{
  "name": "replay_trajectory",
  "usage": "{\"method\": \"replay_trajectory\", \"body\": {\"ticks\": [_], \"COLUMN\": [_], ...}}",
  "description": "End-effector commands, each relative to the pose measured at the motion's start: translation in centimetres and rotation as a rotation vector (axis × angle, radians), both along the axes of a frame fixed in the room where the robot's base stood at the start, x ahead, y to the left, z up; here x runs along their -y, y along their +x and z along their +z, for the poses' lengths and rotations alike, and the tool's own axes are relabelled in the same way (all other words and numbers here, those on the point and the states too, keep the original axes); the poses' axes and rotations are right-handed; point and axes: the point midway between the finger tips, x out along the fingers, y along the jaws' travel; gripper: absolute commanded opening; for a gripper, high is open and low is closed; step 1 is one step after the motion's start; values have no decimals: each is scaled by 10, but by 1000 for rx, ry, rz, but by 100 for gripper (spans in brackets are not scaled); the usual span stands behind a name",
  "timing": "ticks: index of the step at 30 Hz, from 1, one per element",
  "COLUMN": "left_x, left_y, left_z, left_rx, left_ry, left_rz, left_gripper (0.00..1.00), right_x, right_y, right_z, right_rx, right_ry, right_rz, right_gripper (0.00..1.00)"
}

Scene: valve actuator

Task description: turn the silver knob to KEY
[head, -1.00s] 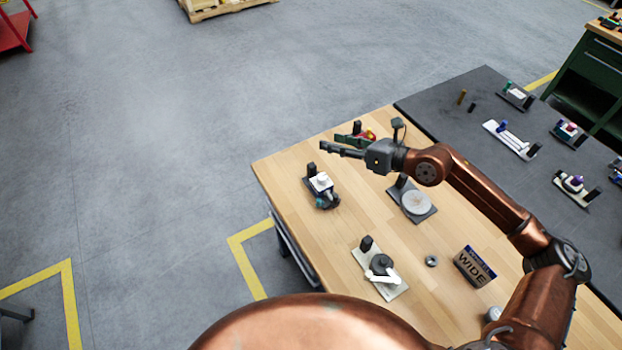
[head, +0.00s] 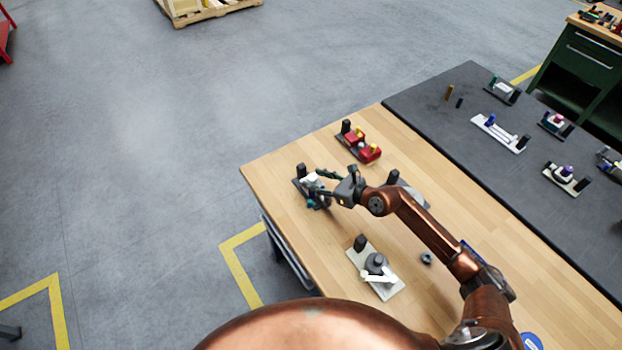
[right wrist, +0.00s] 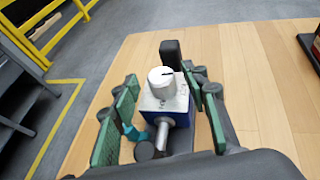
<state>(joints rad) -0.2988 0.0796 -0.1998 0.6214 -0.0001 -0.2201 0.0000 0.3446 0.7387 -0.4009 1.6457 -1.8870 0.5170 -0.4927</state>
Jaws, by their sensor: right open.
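The silver knob (right wrist: 162,82) is a pale round cap with a dark mark on top. It sits on a white and blue block (right wrist: 165,108) with a teal part at its side; the knob also shows, small, in the head view (head: 311,179). My right gripper (right wrist: 160,79) is open, its green-padded fingers on either side of the block and knob, with visible gaps. In the head view my right gripper (head: 320,183) partly covers the device. I cannot read any KEY label. My left gripper is not in view.
A black post (right wrist: 171,52) stands just behind the knob. On the wooden table (head: 290,150) are a red device (head: 362,146), a grey disc device partly behind my arm, and a white-handled device (head: 376,270). Several more stand on the dark table (head: 440,100).

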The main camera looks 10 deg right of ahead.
Motion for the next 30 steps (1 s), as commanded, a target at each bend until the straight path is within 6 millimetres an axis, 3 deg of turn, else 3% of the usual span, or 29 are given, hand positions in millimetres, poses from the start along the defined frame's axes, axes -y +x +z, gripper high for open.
{"method": "replay_trajectory", "body": {"ticks": [5,14,30], "left_x": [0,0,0], "left_y": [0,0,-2], "left_z": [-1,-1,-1], "left_rx": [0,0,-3], "left_ry": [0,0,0], "left_rz": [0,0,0], "left_gripper": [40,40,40], "right_x": [-9,-10,-10], "right_y": [11,12,12], "right_z": [-6,-6,-6], "right_rx": [-1,0,-1], "right_ry": [1,0,1], "right_rz": [0,0,0], "right_gripper": [41,41,4]}}
